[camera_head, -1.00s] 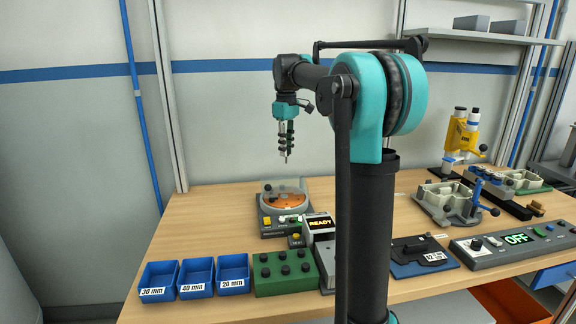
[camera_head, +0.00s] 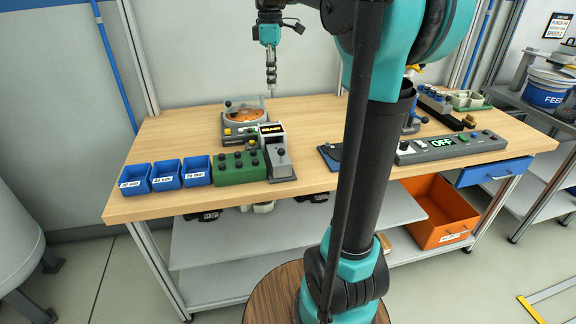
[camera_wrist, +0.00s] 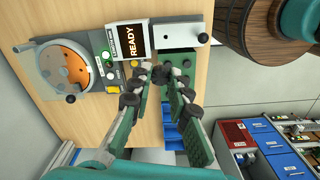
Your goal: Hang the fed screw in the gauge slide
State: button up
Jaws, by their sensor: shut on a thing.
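The gripper is apart from the gauge.
Blue bins (camera_head: 166,174) with length labels and a green block (camera_head: 239,167) with black knobs line the front edge. A grey panel (camera_head: 450,147) showing OFF is at right. An orange crate (camera_head: 440,212) sits below. The bench's left back is bare.

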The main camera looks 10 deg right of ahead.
jog(key=shift+s+d+f, duration=0.1)
jog(key=shift+s+f, duration=0.15)
jog(key=shift+f, duration=3.1)
jog(key=shift+s+d+f, duration=0.1)
jog(key=shift+s+f, duration=0.1)
jog(key=shift+f, duration=3.1)
jog(key=shift+s+d+f, duration=0.1)
jog(key=shift+s+f, duration=0.15)
jog(key=shift+f, duration=3.1)
jog(key=shift+f, duration=0.1)
jog(key=shift+f, duration=0.15)
jog(key=o, duration=0.8)
